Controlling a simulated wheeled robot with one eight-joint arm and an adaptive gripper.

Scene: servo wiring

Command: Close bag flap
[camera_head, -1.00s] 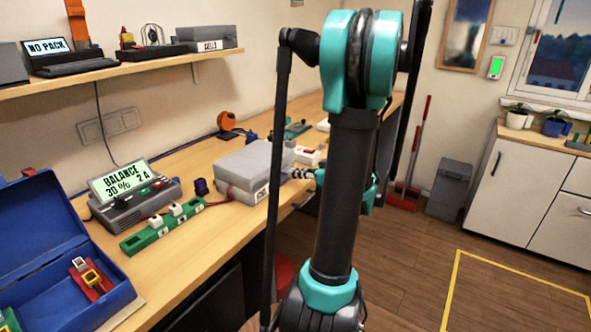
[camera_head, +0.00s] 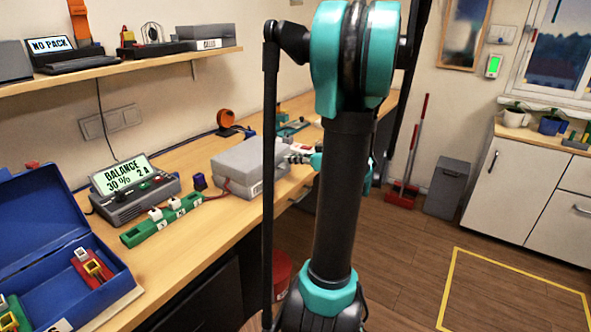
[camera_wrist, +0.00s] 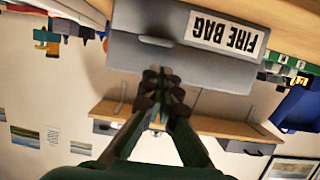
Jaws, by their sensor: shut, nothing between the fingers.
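The grey fire bag (camera_head: 238,161) lies on the workbench, with a red cable at its left side. In the wrist view the fire bag (camera_wrist: 130,58) appears upside down, with a white "FIRE BAG" label (camera_wrist: 227,33) and a pale oval tab (camera_wrist: 157,41) on its front. Its flap looks folded down over the top, but I cannot tell whether it is fully closed. My gripper (camera_head: 300,153) is at the bag's right end, partly hidden by my arm. In the wrist view my gripper (camera_wrist: 161,75) is shut and empty, its tips at the bag's edge; contact is unclear.
A balance charger (camera_head: 130,190) and a green connector strip (camera_head: 162,222) stand left of the bag. An open blue case (camera_head: 112,285) is at the front left. A wall shelf (camera_head: 120,69) hangs above. Small tools (camera_head: 288,128) lie behind the bag.

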